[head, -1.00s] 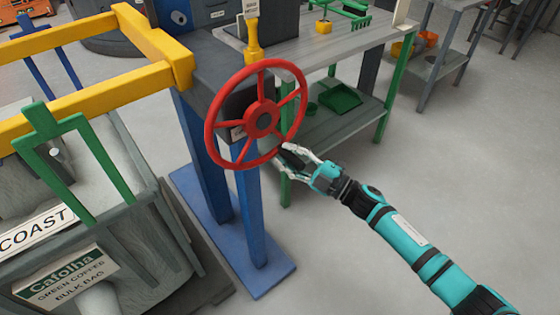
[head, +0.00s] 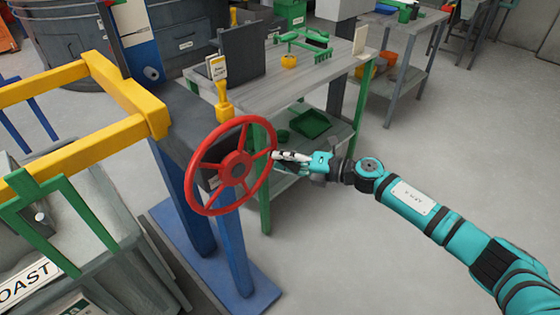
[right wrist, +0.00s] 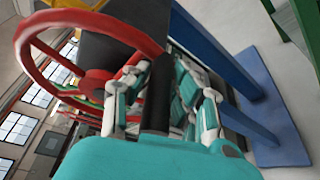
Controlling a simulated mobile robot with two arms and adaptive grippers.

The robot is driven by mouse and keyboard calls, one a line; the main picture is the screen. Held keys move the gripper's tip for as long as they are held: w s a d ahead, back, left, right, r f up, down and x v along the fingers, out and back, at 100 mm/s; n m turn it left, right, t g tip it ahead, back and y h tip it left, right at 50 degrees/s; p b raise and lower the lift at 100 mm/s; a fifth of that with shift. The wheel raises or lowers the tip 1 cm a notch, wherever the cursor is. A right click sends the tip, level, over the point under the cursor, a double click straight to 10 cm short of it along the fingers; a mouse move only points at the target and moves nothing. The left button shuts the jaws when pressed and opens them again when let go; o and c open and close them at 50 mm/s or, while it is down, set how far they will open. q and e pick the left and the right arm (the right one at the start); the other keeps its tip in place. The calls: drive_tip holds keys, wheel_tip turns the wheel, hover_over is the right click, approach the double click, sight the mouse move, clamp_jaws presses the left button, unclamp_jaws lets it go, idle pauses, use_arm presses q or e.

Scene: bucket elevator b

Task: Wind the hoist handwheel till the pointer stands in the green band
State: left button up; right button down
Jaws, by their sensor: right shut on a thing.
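My right gripper (head: 277,156) is at the wheel's right rim. In the right wrist view, its fingers (right wrist: 155,85) are closed around a dark cylindrical grip (right wrist: 158,105) beside the red rim. I cannot make out the pointer or the green band in either view. My left gripper is not in view.
A yellow rail (head: 125,95) and a grey bin with a green bracket (head: 60,215) are at the left. A small yellow post with a card (head: 222,103) stands behind the wheel. A grey workbench (head: 300,85) is behind. Open floor lies at the right.

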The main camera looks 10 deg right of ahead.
sight(273, 148)
drive_tip(key=r, duration=0.1)
drive_tip(key=r+p, duration=0.1)
drive_tip(key=shift+w+d+r+n, duration=0.1)
drive_tip(key=shift+w+r+n, duration=0.2)
drive_tip(key=shift+n, duration=0.1)
drive_tip(key=shift+r+p, duration=0.5)
drive_tip(key=shift+p, duration=0.1)
drive_tip(key=c, duration=1.1)
unclamp_jaws()
drive_tip(key=shift+s, duration=0.2)
drive_tip(key=shift+f, duration=0.1)
drive_tip(key=shift+f, duration=0.1)
